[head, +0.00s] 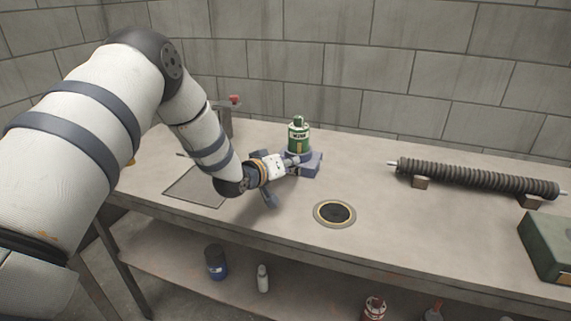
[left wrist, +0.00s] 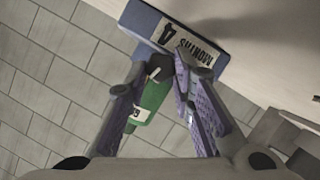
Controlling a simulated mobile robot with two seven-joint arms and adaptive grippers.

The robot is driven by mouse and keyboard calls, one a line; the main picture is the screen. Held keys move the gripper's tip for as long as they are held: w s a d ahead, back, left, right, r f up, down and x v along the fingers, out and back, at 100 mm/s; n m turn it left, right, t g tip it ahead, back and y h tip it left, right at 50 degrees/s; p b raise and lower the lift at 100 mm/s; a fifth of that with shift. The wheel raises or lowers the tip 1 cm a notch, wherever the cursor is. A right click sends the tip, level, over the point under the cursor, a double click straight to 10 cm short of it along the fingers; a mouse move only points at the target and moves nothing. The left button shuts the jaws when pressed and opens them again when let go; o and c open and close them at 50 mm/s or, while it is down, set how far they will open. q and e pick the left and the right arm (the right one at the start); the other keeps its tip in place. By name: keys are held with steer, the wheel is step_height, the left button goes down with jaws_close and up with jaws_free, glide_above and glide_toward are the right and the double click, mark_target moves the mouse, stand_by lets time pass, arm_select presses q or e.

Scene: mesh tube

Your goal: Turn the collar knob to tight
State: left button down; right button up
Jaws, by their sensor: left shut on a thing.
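A green bottle-like body (head: 298,140) with a pale label stands upright on a blue-grey base block (head: 314,165) near the back of the bench. In the left wrist view the green body (left wrist: 152,98) and the blue base (left wrist: 140,18) with a white label show beyond my fingers. My left gripper (head: 295,161) reaches the front of this device at the base's height. In the left wrist view its fingertips (left wrist: 161,68) are shut on a small dark knob (left wrist: 158,66), which I take as the collar knob. The knob's setting cannot be read. My right gripper is not in view.
A round dark disc with a pale ring (head: 335,212) lies on the bench in front. A ribbed dark roller (head: 475,180) rests on blocks at the right, with a green box (head: 550,245) nearer. A grey mat (head: 190,190) lies left. Several containers stand on the lower shelf.

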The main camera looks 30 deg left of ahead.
arm_select(q)
steer(key=m+y, duration=0.1)
steer(key=m, duration=0.1)
steer(key=m+g+y, duration=0.1)
steer(key=m, duration=0.1)
steer(key=shift+w+d+r+y, duration=0.1)
steer(key=shift+d+y, duration=0.3)
steer(key=m+y, duration=0.1)
steer(key=m, duration=0.1)
steer(key=shift+d+m+y, duration=0.15)
steer(key=shift+m+y, duration=0.25)
steer(key=shift+d+f+m+y+b, duration=0.15)
steer(key=shift+f+m+y+b, duration=0.15)
steer(key=shift+m+y+b, duration=0.65)
steer(key=shift+m+y, duration=0.25)
steer(key=shift+m, duration=0.5)
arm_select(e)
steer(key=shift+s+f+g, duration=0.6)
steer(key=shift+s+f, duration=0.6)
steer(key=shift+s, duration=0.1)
arm_select(q)
steer(key=shift+r, duration=0.1)
steer(key=c, duration=1.4)
jaws_free()
steer(key=shift+o, duration=0.2)
